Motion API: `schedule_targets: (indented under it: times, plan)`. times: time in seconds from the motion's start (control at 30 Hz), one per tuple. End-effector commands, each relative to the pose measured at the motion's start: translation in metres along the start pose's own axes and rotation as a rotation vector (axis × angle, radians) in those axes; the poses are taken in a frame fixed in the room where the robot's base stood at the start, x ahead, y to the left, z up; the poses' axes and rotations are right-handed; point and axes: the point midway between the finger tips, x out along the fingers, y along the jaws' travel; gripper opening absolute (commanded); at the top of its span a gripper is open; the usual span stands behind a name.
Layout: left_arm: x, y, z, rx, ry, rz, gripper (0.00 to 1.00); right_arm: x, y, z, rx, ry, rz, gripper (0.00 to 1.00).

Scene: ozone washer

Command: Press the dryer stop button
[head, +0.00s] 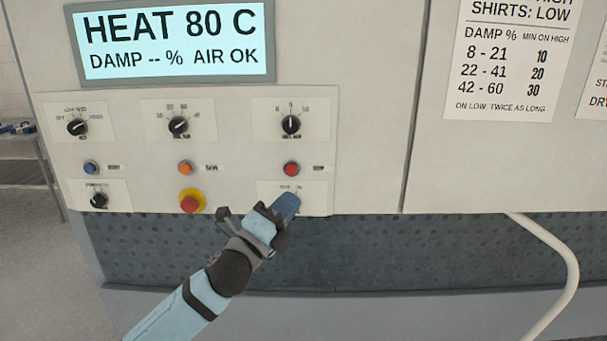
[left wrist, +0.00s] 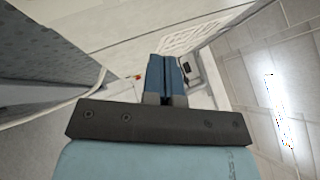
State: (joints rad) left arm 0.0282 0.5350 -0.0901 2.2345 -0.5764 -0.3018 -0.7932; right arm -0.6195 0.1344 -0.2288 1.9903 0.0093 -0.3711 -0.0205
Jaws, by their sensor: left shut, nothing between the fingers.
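The grey control panel (head: 235,150) carries a red round button (head: 291,168) at the right of its button row; the small label beside it is too blurred to read. A larger red mushroom button (head: 190,202) on a yellow ring sits lower, left of my gripper. My left gripper (head: 287,204) is shut and empty, just below the red round button in the picture, in front of the lower right label plate. Its blue fingers also show together in the left wrist view (left wrist: 167,78). I cannot tell whether the fingertips touch the panel. My right gripper is out of view.
An orange button (head: 186,168) and a blue button (head: 91,168) share the row. Black knobs (head: 178,125) sit above, and another (head: 98,200) at lower left. The display (head: 172,40) reads "HEAT 80 C". A pale hose (head: 560,265) hangs at right.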

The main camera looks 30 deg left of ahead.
Motion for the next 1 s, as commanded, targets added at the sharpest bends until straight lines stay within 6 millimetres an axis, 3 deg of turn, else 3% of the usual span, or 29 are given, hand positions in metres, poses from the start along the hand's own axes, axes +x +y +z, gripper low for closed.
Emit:
schedule_targets:
  times: [0.17,0.57,1.0]
  plan:
    - [0.003,-0.007,0.003,0.030,-0.003,-0.018,0.00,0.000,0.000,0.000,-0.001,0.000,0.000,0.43]
    - [0.006,-0.004,0.005,0.029,-0.003,-0.017,0.00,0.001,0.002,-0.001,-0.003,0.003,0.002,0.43]
    - [0.046,0.023,0.035,0.029,-0.003,-0.017,0.00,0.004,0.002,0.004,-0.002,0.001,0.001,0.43]
